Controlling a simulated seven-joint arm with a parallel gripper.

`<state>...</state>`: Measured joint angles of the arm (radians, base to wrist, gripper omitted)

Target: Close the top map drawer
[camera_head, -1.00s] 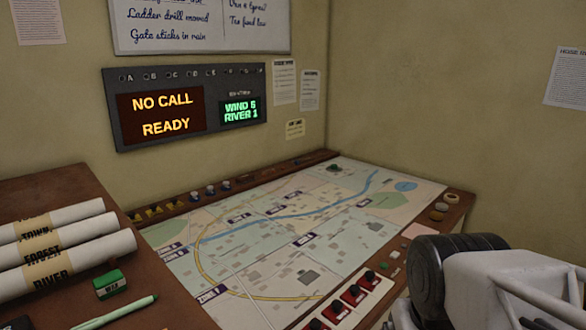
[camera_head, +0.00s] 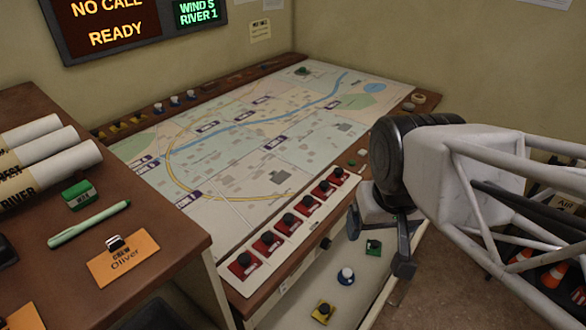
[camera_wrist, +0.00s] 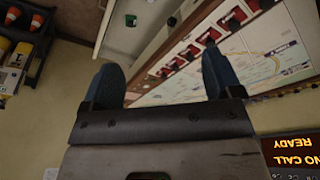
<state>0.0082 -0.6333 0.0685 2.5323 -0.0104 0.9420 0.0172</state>
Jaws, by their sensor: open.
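The top map drawer (camera_head: 306,288) is pulled out below the front edge of the map table in the head view. Its pale floor holds a blue-and-white piece (camera_head: 346,276), a green piece (camera_head: 373,248) and a yellow piece (camera_head: 323,311). Its near part is cut off by the picture edge. My gripper (camera_head: 380,245) is open and empty, over or beside the drawer's far right part; I cannot tell whether it touches. In the wrist view, the two spread fingers of my gripper (camera_wrist: 160,78) show, with part of the drawer (camera_wrist: 150,30) beyond them.
The map table (camera_head: 262,135) has a row of red switches (camera_head: 305,203) along its front edge. A dark shelf with cones (camera_head: 553,275) is at right.

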